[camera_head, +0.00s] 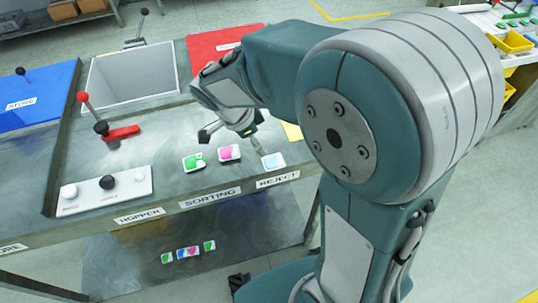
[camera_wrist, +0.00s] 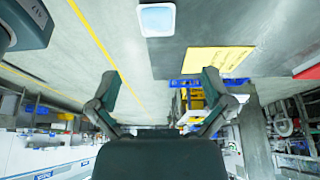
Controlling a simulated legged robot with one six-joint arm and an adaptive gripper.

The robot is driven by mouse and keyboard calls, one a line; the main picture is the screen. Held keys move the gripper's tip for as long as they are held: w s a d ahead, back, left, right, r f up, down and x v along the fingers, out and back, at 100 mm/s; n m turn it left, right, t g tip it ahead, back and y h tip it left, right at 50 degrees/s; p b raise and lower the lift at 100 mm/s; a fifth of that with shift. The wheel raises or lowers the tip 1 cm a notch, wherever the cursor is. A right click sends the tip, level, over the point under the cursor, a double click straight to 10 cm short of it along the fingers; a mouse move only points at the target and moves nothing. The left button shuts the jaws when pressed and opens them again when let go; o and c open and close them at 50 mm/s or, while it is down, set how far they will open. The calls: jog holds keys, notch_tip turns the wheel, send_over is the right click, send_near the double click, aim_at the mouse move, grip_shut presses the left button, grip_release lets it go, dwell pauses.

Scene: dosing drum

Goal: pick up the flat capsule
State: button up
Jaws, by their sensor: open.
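My gripper (camera_head: 232,137) hangs over the bench in front of the lever station, its fingers spread and empty. In the wrist view my gripper (camera_wrist: 160,88) also shows open, with nothing between the fingers. Below and around it in the head view lie three small white-edged pieces: a green one (camera_head: 194,162), a pink one (camera_head: 229,153) and a pale blue one (camera_head: 273,161). A pale blue piece (camera_wrist: 157,19) shows at the top of the wrist view, beyond the fingers. I cannot tell which piece, if any, is the flat capsule.
A red-handled lever (camera_head: 122,133) and a white panel with knobs (camera_head: 105,190) are on the left. An open grey bin (camera_head: 133,75) lies behind, between a blue panel (camera_head: 30,98) and a red panel (camera_head: 215,42). A yellow sheet (camera_wrist: 217,60) shows in the wrist view.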

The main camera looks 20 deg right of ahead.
aim_at(272, 160)
jog(key=x, duration=0.3)
jog(key=shift+a+f, duration=0.1)
jog(key=shift+f, duration=0.3)
jog(key=x, duration=0.5)
jog(key=shift+s+d+f, duration=0.1)
jog(key=shift+d+f, duration=0.1)
jog(key=shift+f, duration=0.1)
jog(key=c, duration=0.9)
